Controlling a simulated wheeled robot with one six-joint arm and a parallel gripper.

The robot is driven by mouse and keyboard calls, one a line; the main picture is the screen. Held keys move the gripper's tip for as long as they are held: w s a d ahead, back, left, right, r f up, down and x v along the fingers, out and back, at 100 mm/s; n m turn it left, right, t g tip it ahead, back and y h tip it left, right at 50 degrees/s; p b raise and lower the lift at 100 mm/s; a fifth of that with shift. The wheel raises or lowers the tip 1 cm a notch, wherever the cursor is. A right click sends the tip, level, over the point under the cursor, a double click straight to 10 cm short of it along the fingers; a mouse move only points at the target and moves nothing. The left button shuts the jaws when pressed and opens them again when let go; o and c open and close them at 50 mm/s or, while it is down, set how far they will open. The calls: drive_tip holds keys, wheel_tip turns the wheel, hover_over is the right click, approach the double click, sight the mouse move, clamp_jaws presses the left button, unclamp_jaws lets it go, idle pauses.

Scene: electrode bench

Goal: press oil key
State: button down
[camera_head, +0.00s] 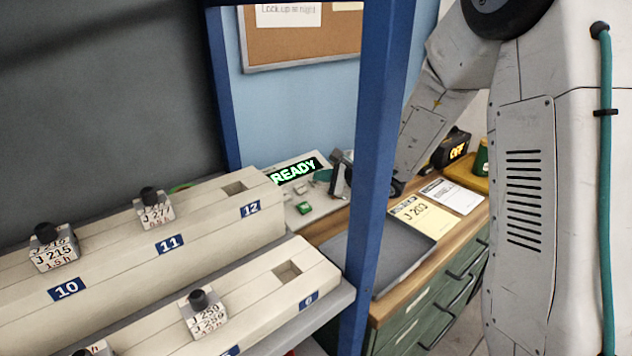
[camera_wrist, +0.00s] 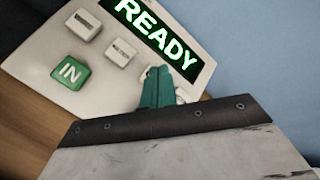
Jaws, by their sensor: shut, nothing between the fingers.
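A pale key panel (camera_wrist: 45,45) bears a lit display (camera_wrist: 155,33) reading READY. Below the display are small white keys, one at the upper left (camera_wrist: 85,24) and one nearer my fingers (camera_wrist: 121,51); their labels are too small to read, so I cannot tell which is the oil key. A green key (camera_wrist: 71,73) reads IN. My gripper (camera_wrist: 158,82) is shut and empty, its teal fingertips over the panel just below the display. The fingers hide part of the panel; I cannot tell whether they touch it. The head view also shows the panel (camera_head: 325,207) and my gripper (camera_head: 325,175).
A blue post (camera_head: 378,150) stands in front of the wooden bench. A dark grey tray (camera_head: 375,255), papers (camera_head: 422,217) and a yellow-black device reading OFF (camera_head: 455,150) lie near the panel. Numbered racks (camera_head: 215,235) with labelled blocks stand at left.

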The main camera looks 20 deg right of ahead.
drive_tip(key=shift+w+f, duration=0.1)
drive_tip(key=shift+f, duration=0.15)
idle(0.5)
drive_tip(key=shift+s+d+r, duration=0.1)
drive_tip(key=shift+s+r, duration=0.2)
drive_tip(key=shift+r, duration=0.45)
drive_tip(key=shift+s+d+r, duration=0.1)
drive_tip(key=shift+s+r, duration=0.2)
drive_tip(key=shift+r, duration=0.5)
drive_tip(key=shift+s+d+r, duration=0.15)
drive_tip(key=shift+s+r, duration=0.1)
drive_tip(key=shift+r, duration=0.5)
drive_tip(key=shift+s+d+r, duration=0.1)
drive_tip(key=shift+s+r, duration=0.2)
drive_tip(key=shift+r, duration=0.5)
